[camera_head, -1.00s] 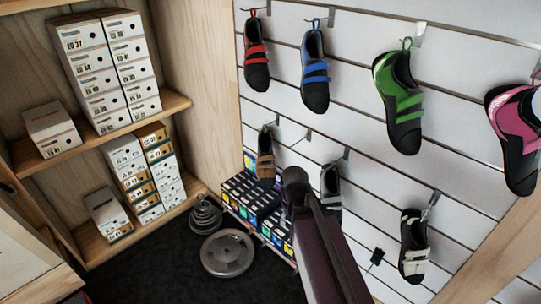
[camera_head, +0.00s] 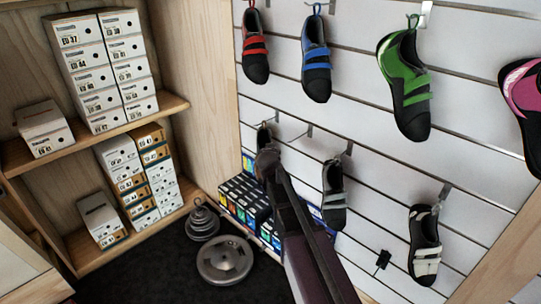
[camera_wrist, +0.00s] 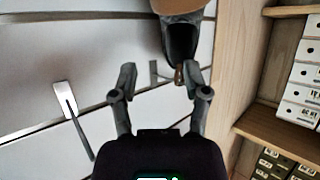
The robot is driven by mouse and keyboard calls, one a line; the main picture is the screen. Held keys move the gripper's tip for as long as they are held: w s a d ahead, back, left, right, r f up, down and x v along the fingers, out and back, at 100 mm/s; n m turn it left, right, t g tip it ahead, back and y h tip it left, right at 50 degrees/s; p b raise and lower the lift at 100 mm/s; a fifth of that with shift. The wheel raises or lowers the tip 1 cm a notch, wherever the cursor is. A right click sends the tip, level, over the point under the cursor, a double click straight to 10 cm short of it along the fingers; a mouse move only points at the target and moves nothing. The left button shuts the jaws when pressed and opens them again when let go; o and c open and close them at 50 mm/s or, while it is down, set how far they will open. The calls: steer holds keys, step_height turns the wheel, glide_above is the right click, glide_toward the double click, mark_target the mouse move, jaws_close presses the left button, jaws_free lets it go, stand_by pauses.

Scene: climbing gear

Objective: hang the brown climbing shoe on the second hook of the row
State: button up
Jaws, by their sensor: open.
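The brown climbing shoe (camera_wrist: 181,35), dark inside with a brown part, hangs by a small brown loop at the left end of the lower row. In the head view only its dark upper part (camera_head: 264,132) shows; my gripper covers the rest. The wrist view shows the loop between my fingers, nearer the right one. My gripper (camera_wrist: 160,76) is open; I cannot tell whether it touches the loop. It also shows in the head view (camera_head: 266,158). The second hook (camera_head: 309,130) is empty; a bare hook (camera_wrist: 66,98) shows left in the wrist view.
A grey shoe (camera_head: 334,190) and a black-white shoe (camera_head: 425,250) hang farther right in the lower row. Red (camera_head: 255,50), blue (camera_head: 316,62), green (camera_head: 405,85) and pink shoes hang above. A wooden shelf (camera_head: 165,108) with shoeboxes stands left; weight plates (camera_head: 224,260) lie below.

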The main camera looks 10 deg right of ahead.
steer(key=shift+w+a+r, duration=0.15)
steer(key=shift+w, duration=0.15)
steer(key=shift+w, duration=0.15)
steer(key=b, duration=0.5)
glide_toward(264, 134)
steer(key=shift+w+d+f, duration=0.6)
steer(key=shift+d+f, duration=0.05)
steer(key=shift+f, duration=0.3)
steer(key=shift+w+d+f, duration=0.6)
steer(key=shift+d+f, duration=0.05)
steer(key=shift+f, duration=0.35)
steer(key=shift+w+d+f, duration=0.65)
steer(key=shift+f, duration=0.3)
jaws_close()
